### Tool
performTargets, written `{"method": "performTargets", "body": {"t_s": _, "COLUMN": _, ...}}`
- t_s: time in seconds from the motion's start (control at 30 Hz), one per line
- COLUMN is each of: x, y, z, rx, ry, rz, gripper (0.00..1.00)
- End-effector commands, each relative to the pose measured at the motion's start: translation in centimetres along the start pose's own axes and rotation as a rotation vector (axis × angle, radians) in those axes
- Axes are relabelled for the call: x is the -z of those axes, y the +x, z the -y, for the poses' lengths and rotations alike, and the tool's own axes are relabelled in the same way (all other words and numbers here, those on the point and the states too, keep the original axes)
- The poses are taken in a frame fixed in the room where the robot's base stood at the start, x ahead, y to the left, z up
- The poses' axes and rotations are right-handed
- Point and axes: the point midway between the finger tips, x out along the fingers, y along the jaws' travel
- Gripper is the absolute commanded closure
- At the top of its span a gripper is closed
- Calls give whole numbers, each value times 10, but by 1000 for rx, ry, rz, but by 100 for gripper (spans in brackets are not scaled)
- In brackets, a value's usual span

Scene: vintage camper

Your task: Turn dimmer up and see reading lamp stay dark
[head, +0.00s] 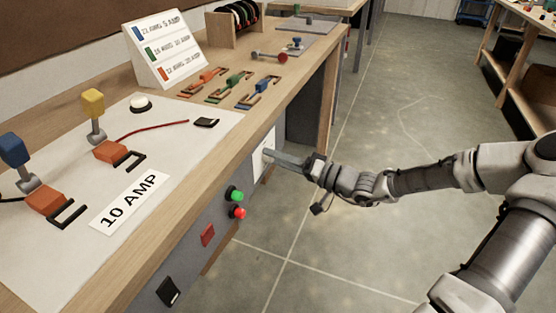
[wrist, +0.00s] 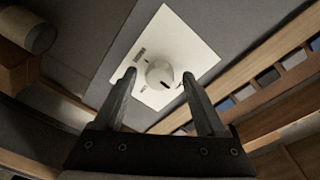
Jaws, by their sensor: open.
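The dimmer is a round white knob (wrist: 160,72) with a dark mark, on a white plate (wrist: 190,38) with small print. In the head view the plate (head: 262,148) is on the grey front of the bench. My gripper (wrist: 159,77) is open, its two fingers on either side of the knob, with gaps showing between fingers and knob. In the head view my gripper (head: 270,156) reaches the plate from the right and hides the knob. A small white dome (head: 140,103) sits on the bench panel and looks unlit; I cannot tell whether it is the reading lamp.
Green (head: 236,195) and red (head: 238,212) buttons stick out of the bench front, left of my gripper. The bench top holds blue and yellow switches, a "10 AMP" label (head: 128,202), coloured connectors and a sign (head: 165,50). The floor (head: 375,110) to the right is open.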

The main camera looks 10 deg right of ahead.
Motion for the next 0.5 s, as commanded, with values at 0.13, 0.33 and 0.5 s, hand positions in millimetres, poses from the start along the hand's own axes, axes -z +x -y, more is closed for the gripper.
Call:
{"method": "performTargets", "body": {"t_s": 0.13, "x": 0, "y": 0, "z": 0, "rx": 0, "ry": 0, "rz": 0, "gripper": 27}}
{"method": "performTargets", "body": {"t_s": 0.33, "x": 0, "y": 0, "z": 0, "rx": 0, "ry": 0, "rz": 0, "gripper": 63}}
{"method": "performTargets", "body": {"t_s": 0.5, "x": 0, "y": -1, "z": 0, "rx": 0, "ry": 0, "rz": 0, "gripper": 93}}
